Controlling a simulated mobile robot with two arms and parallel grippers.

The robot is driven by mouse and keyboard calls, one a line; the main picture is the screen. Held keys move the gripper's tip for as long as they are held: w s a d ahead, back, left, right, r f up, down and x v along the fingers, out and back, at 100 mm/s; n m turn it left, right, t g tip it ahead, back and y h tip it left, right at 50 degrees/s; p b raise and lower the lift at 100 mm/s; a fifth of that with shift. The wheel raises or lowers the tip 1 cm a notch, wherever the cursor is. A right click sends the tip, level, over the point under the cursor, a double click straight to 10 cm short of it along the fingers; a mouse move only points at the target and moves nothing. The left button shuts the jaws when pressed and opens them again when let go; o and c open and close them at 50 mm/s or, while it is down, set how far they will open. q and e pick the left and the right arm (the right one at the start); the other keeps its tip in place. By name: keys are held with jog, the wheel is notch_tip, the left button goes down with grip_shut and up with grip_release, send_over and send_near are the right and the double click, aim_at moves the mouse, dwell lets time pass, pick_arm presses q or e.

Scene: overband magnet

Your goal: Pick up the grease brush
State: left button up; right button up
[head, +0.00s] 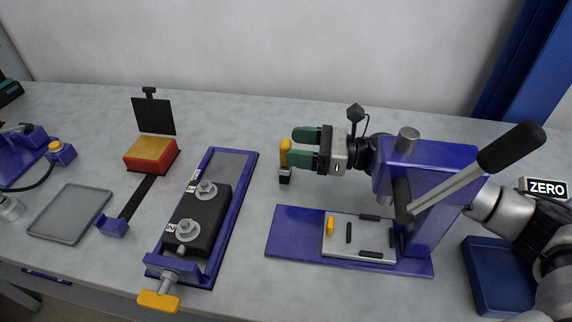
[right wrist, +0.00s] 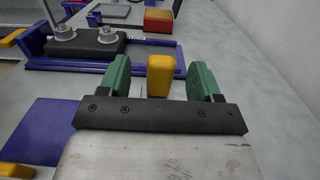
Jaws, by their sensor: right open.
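The grease brush (head: 285,152) has a yellow handle and a dark lower end, and it stands upright on the table. My right gripper (head: 304,147) has green fingers and reaches in from the right; it is open, with its fingertips close to the handle. In the right wrist view, the yellow handle (right wrist: 160,74) shows between the two open fingers (right wrist: 159,80), with gaps on both sides. I cannot tell how deep between the fingers it stands. My left gripper is not in view.
A blue lever press (head: 425,170) stands beneath and beside my right arm. Left of the brush is a blue vise fixture (head: 235,200) with a black block (head: 197,222). Further left are a red-and-yellow box (head: 151,155) and a grey tray (head: 70,212). The table behind the brush is clear.

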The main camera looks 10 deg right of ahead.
aim_at(285, 142)
jog(key=x, duration=0.3)
jog(key=shift+w, duration=0.1)
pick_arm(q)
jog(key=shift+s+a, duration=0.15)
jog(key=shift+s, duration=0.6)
pick_arm(e)
jog(key=shift+c, duration=0.5)
jog(key=c, duration=0.9)
